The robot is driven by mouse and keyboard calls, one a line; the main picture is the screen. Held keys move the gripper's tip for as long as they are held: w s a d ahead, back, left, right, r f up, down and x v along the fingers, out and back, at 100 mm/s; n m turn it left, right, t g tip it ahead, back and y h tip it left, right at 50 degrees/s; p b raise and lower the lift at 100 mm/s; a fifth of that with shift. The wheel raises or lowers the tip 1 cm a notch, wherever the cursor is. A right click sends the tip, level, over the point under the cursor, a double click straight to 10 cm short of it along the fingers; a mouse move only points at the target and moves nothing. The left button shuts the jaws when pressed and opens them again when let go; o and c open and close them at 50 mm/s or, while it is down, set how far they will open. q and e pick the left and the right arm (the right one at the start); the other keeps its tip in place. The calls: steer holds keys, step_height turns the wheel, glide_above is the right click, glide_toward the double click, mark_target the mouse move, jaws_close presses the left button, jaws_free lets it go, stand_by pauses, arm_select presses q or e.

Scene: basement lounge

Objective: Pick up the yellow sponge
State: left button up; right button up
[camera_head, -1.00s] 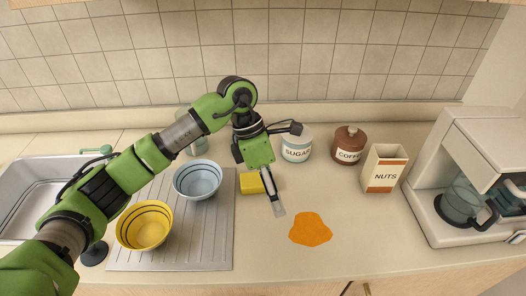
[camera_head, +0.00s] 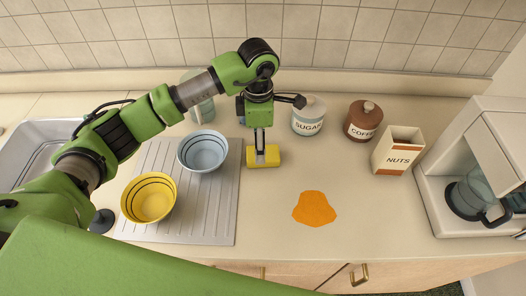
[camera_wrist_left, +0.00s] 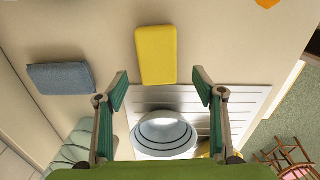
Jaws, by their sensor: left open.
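The yellow sponge (camera_head: 270,160) lies on the counter just right of the ribbed metal drainboard (camera_head: 222,219). My left gripper (camera_head: 262,153) points down over it and hides part of its top in the head view. In the left wrist view the sponge (camera_wrist_left: 157,55) lies ahead of the open fingers (camera_wrist_left: 161,88), about centred between them and narrower than the gap. The fingers hold nothing, and I cannot tell their exact height above the sponge. My right gripper is not in view.
A pale blue bowl (camera_head: 203,151) and a yellow bowl (camera_head: 149,199) stand left of the sponge. Sugar (camera_head: 308,118) and coffee (camera_head: 362,122) canisters stand behind right. A blue-grey pad (camera_wrist_left: 60,78) lies beside the sponge. An orange patch (camera_head: 314,209) lies front right, with clear counter around it.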

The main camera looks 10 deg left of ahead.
arm_select(q)
steer(key=shift+f, duration=0.25)
steer(key=shift+f+p, duration=0.25)
steer(key=shift+p, duration=0.1)
steer(key=f+p, duration=0.1)
steer(key=f, duration=0.1)
steer(key=f+p, duration=0.1)
steer(key=f, duration=0.1)
steer(key=shift+w+d+f, duration=0.15)
steer(key=shift+w+f, duration=0.05)
steer(key=shift+f, duration=0.1)
steer(key=c, duration=0.9)
